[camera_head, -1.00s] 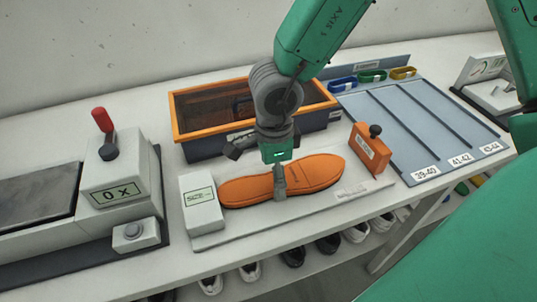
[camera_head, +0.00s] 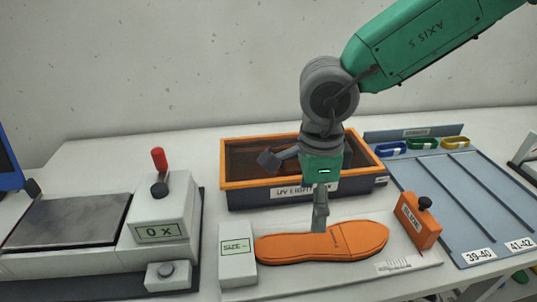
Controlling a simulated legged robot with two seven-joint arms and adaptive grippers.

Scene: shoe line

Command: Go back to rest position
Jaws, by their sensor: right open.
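My right gripper (camera_head: 320,209) hangs above the orange shoe sole (camera_head: 345,243), its fingertips pointing down. It is open, with nothing seen in its fingers. One finger shows in front, over the sole's upper edge; another grey finger part sticks out to the left. The sole lies flat on the white measuring board (camera_head: 300,286), between the SIZE display box (camera_head: 238,250) and the orange slider block (camera_head: 417,220) with a black knob. My left gripper is not in view.
The orange-rimmed UV light box (camera_head: 230,184) stands behind the gripper. The press unit with a red lever (camera_head: 160,160) is on the left. The blue sorting rack (camera_head: 425,180) with coloured bands is on the right. The wall is behind.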

